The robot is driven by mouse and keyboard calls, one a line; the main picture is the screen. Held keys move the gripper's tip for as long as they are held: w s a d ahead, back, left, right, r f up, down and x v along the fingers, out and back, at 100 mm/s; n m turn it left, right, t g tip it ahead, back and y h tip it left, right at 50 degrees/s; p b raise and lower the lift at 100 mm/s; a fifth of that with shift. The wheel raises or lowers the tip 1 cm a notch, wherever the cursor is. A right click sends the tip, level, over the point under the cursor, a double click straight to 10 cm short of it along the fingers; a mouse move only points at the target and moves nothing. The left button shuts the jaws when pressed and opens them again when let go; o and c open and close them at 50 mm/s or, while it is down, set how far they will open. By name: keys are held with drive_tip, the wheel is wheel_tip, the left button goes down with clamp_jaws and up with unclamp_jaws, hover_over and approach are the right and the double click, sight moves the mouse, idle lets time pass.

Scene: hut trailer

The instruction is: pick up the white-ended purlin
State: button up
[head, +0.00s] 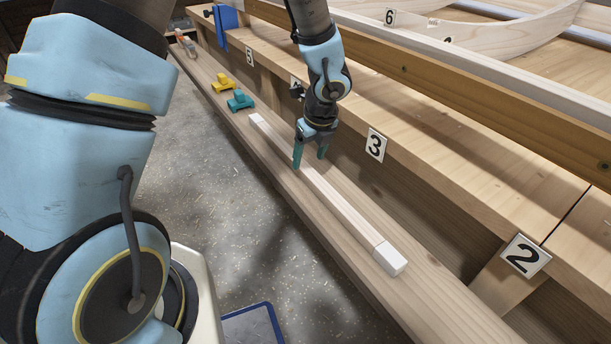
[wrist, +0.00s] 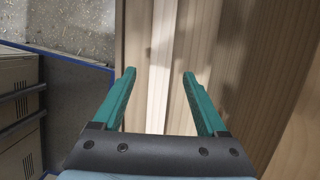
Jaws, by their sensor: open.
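The white-ended purlin (head: 342,215) is a long pale wooden strip with a white block at each end. It lies lengthwise on the wooden ledge below the numbered plates. My gripper (head: 311,160) is open above the purlin, nearer its far end, with teal fingers pointing down. In the wrist view the purlin (wrist: 160,75) runs away between the two open fingertips of my gripper (wrist: 160,73). The fingers hide a short stretch of it in the head view. I cannot tell how high the fingertips are above the ledge.
A teal clamp-like object (head: 240,100) and a yellow one (head: 222,84) sit farther along the ledge (head: 440,300). A stepped wooden bench with number plate 3 (head: 376,146) and plate 2 (head: 525,256) rises on the right. Open speckled floor (head: 215,190) lies left. A blue-edged mat (head: 252,324) is at the bottom.

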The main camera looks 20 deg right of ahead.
sight(307, 169)
drive_tip(key=b+x, duration=0.1)
drive_tip(key=x, duration=0.4)
drive_tip(key=shift+s+d+f+b, duration=0.1)
drive_tip(key=shift+s+f+b, duration=0.1)
drive_tip(key=shift+b, duration=0.15)
drive_tip(key=shift+r, duration=0.1)
drive_tip(key=shift+c, duration=0.2)
clamp_jaws()
idle(0.7)
